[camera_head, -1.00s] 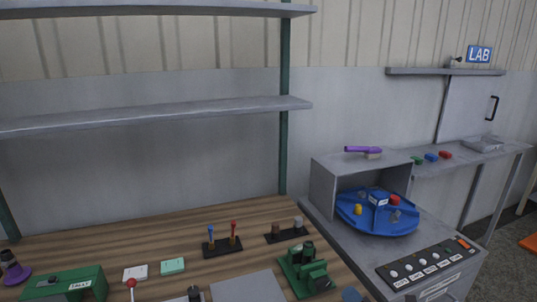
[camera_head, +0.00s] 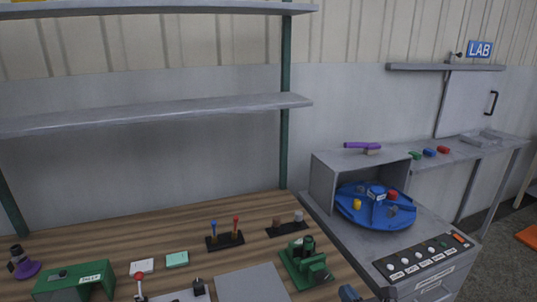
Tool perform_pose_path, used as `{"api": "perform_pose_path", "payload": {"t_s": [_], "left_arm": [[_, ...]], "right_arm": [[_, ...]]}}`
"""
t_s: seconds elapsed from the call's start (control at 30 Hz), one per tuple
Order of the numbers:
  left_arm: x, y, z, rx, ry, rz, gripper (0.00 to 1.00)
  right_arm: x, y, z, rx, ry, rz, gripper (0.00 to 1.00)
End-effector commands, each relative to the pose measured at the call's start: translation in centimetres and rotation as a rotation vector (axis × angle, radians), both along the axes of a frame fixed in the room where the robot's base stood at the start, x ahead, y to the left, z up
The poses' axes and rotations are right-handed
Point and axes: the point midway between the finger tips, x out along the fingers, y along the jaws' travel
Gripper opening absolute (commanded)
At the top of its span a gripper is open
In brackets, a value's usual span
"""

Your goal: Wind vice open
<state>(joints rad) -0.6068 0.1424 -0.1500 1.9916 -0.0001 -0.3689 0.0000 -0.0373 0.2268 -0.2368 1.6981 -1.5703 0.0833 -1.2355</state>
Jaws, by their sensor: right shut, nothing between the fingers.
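A green vice-like device (camera_head: 306,262) with dark cylindrical parts stands at the right front of the wooden bench (camera_head: 150,230). I take it for the vice; its jaw gap and handle are too small to make out. My right gripper (camera_head: 350,293) shows only as a small dark shape at the bottom edge, to the right of and nearer than the green device, apart from it in the picture. It is shut and empty. My left gripper is out of view.
A grey sheet (camera_head: 252,283) lies left of the green device. Behind stand a black block with red and blue handles (camera_head: 225,240) and a black holder (camera_head: 287,229). A blue turntable (camera_head: 375,207) and a button panel (camera_head: 425,259) are at right. A shelf (camera_head: 150,116) hangs above.

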Motion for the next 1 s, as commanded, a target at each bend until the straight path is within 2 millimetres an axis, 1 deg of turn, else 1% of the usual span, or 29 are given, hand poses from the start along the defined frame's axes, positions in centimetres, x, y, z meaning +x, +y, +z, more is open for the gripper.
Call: {"api": "perform_pose_path", "payload": {"t_s": [0.1, 0.23, 0.33, 0.8, 1.0], "left_arm": [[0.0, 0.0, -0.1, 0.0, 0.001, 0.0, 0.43], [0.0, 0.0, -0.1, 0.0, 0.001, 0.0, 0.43], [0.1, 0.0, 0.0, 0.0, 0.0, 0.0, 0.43], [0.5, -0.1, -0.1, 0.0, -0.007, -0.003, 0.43], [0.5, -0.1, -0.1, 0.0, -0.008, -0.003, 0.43]], "right_arm": [[-0.1, 0.3, -0.1, -0.085, -0.025, 0.016, 0.0], [0.1, 0.4, -0.1, -0.12, -0.036, 0.02, 0.0], [0.6, 0.6, 0.0, -0.124, -0.04, 0.02, 0.0], [5.2, 2.2, 0.0, -0.122, -0.038, 0.02, 0.0], [6.3, 2.6, -0.1, -0.122, -0.038, 0.019, 0.0]]}}
